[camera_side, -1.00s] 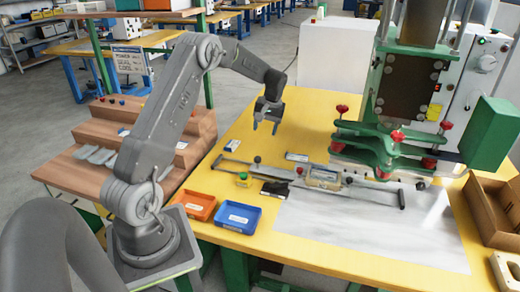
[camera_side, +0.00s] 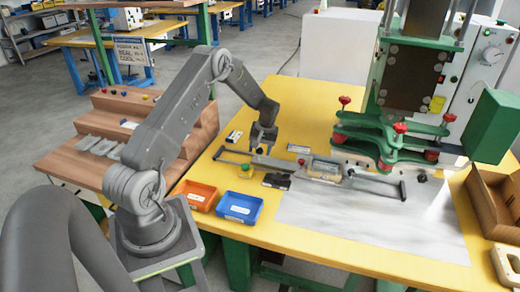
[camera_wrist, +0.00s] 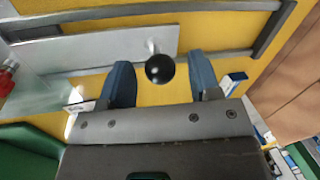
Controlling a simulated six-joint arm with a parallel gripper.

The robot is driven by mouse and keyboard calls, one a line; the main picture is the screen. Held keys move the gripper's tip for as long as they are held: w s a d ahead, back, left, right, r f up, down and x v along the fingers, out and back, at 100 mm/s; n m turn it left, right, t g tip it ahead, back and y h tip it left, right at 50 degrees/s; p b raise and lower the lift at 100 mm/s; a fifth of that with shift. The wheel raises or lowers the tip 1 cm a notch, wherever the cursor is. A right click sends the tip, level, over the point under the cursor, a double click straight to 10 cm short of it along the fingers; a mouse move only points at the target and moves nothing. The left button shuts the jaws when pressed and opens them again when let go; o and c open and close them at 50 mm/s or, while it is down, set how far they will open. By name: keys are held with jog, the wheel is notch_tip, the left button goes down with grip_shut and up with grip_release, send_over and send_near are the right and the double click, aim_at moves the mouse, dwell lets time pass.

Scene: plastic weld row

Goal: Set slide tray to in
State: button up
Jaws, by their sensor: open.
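The slide tray (camera_side: 285,166) is a flat grey metal plate between long rails on the yellow table, and its plate also shows in the wrist view (camera_wrist: 100,48). A black ball knob (camera_wrist: 160,69) stands on a short post at the plate's end. My gripper (camera_side: 262,148) is low over the left part of the slide, at the knob. In the wrist view its two blue fingers (camera_wrist: 160,74) are apart, one on each side of the knob, with gaps between. A beige part (camera_side: 325,170) sits farther right on the slide.
The green press (camera_side: 390,135) with red knobs stands behind the slide's right end. An orange bin (camera_side: 195,195) and a blue bin (camera_side: 240,207) lie in front left. A black item (camera_side: 277,181) lies close in front of the slide. A cardboard box (camera_side: 500,205) is at right.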

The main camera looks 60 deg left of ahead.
jog(key=shift+f, duration=0.1)
jog(key=shift+c, duration=0.3)
grip_shut()
